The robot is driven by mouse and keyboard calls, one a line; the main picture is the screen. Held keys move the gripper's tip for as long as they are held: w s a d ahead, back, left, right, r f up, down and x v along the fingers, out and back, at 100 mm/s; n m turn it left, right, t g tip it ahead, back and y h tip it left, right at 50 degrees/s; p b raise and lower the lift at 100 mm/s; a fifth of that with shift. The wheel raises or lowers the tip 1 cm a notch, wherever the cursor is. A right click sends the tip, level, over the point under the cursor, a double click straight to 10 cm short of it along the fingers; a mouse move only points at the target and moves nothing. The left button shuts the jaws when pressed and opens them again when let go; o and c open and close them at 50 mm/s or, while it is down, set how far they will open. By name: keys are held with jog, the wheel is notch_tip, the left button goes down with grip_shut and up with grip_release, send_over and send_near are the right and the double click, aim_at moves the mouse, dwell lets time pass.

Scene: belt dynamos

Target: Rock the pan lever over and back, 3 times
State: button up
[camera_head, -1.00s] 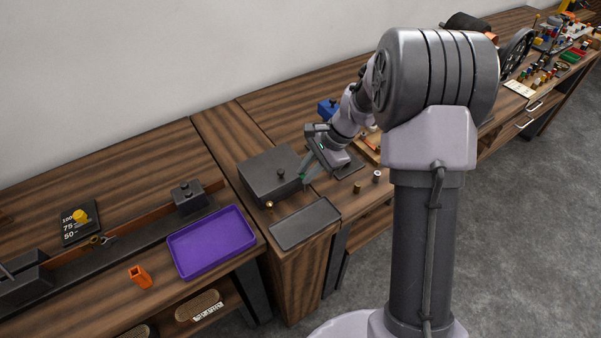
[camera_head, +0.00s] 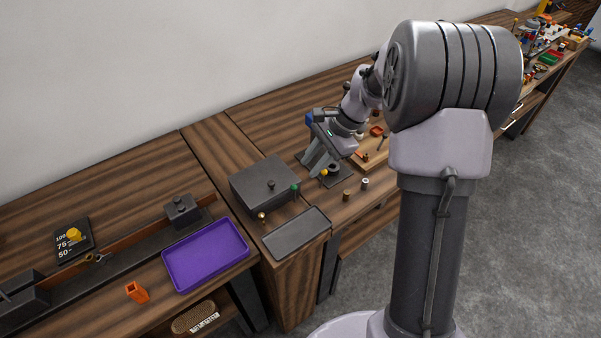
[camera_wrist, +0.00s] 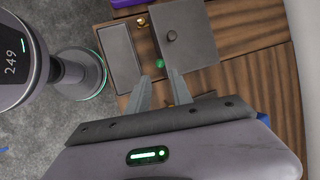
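No part is labelled as the pan lever, so I cannot tell it for certain. A small green knob (camera_head: 295,188) stands at the front right edge of a dark grey box (camera_head: 258,195); a small brass knob (camera_head: 262,216) stands at its front left. In the wrist view the green knob (camera_wrist: 158,63) lies beside the box (camera_wrist: 186,36), just beyond my fingertips. My gripper (camera_head: 312,168) points down to the right of the box. The wrist view shows my gripper (camera_wrist: 159,74) open, its fingers apart with nothing clasped. A yellow knob (camera_head: 324,172) sits close by my fingers.
A flat grey tray (camera_head: 297,233) lies in front of the box. A purple tray (camera_head: 206,256) and an orange holder (camera_head: 137,292) are at left.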

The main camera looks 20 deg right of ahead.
jog(key=p+v, duration=0.2)
jog(key=v, duration=0.6)
jog(key=shift+d+r, duration=0.15)
jog(key=shift+r, duration=0.2)
jog(key=shift+c, duration=0.2)
